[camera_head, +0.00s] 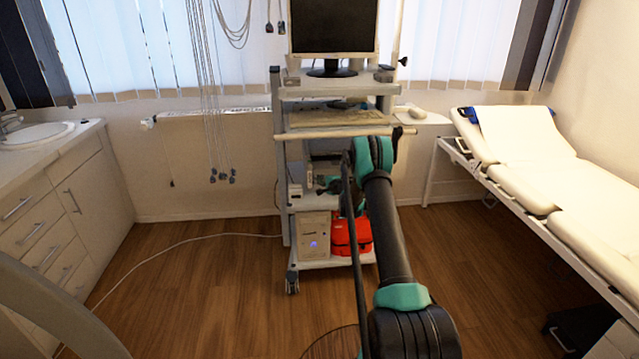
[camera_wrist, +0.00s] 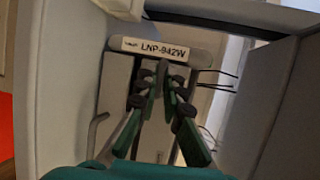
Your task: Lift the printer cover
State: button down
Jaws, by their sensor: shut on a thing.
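The printer's grey front part, with a white label reading LNP-942W (camera_wrist: 155,49), fills the middle of the wrist view. I take the grey edge around the label as the printer cover (camera_wrist: 201,55). My gripper (camera_wrist: 165,70) has its dark and green fingers closed together at this edge, just below the label. The exact grip is partly hidden by the fingertips. In the head view, the printer (camera_head: 324,148) is a small dark shape on a middle shelf of the cart, largely hidden behind my arm. I cannot tell there how far the cover is raised.
Cart walls flank the gripper closely. A sink counter (camera_head: 60,150) stands left, an examination couch (camera_head: 530,180) right.

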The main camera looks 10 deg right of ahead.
jog(key=shift+w+r+m+g+h, duration=0.15)
jog(key=shift+r+g, duration=0.45)
jog(key=shift+r, duration=0.85)
jog(key=shift+w+r+m+g+h, duration=0.1)
jog(key=shift+w+r+m+g, duration=0.35)
jog(key=shift+r, duration=1.05)
jog(key=shift+r+n+g+h, duration=0.1)
jog(key=shift+r+g, duration=0.65)
jog(key=shift+r, duration=0.7)
jog(key=c, duration=1.6)
grip_release()
jog(key=shift+c, duration=0.2)
jog(key=v, duration=1.2)
